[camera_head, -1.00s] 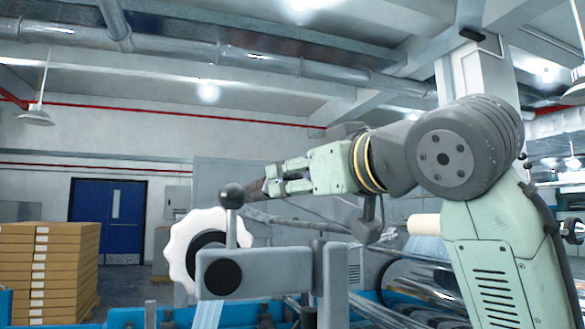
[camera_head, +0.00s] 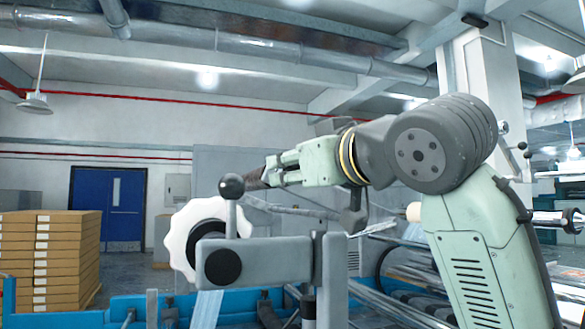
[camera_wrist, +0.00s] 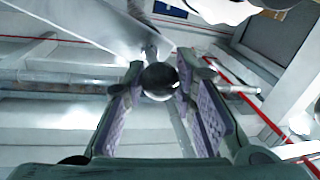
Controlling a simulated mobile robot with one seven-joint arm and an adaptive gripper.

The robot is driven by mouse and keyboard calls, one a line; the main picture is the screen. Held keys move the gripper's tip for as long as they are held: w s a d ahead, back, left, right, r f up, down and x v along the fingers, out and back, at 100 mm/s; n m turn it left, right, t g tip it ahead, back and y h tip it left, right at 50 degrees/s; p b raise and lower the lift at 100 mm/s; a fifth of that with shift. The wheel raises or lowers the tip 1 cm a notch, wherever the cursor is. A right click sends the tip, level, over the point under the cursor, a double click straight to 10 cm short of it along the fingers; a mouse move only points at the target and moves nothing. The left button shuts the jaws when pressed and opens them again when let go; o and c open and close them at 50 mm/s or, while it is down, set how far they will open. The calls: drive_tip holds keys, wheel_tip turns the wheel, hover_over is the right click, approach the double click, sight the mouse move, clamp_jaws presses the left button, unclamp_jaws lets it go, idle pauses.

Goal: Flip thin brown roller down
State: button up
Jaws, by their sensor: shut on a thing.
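My gripper (camera_head: 270,172) reaches left across the machine in the head view. In the wrist view its purple-padded fingers (camera_wrist: 160,85) close on a dark ball knob (camera_wrist: 158,80) on a metal rod. Dark brown shows at the fingertips in the head view; I cannot tell whether it is roller or finger pads. I cannot surely make out the thin brown roller. A lever with a black ball (camera_head: 231,186) stands upright on the grey bracket in front, overlapping the line of my gripper; I cannot tell whether it is the held knob.
A white scalloped handwheel (camera_head: 178,245) sits left of the grey bracket (camera_head: 255,262). A cream roller end (camera_head: 413,212) and shiny rollers (camera_head: 410,272) lie behind and right of the bracket. Stacked boxes (camera_head: 50,255) and a blue door (camera_head: 107,208) stand at the left.

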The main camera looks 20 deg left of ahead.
clamp_jaws()
drive_tip(key=f+b, duration=0.1)
drive_tip(key=a+f+b, duration=0.1)
drive_tip(key=f, duration=0.1)
drive_tip(key=f+b, duration=0.2)
drive_tip(key=shift+s+a+f, duration=0.15)
drive_tip(key=shift+s+f, duration=0.1)
drive_tip(key=shift+s, duration=0.15)
drive_tip(key=o, duration=0.8)
unclamp_jaws()
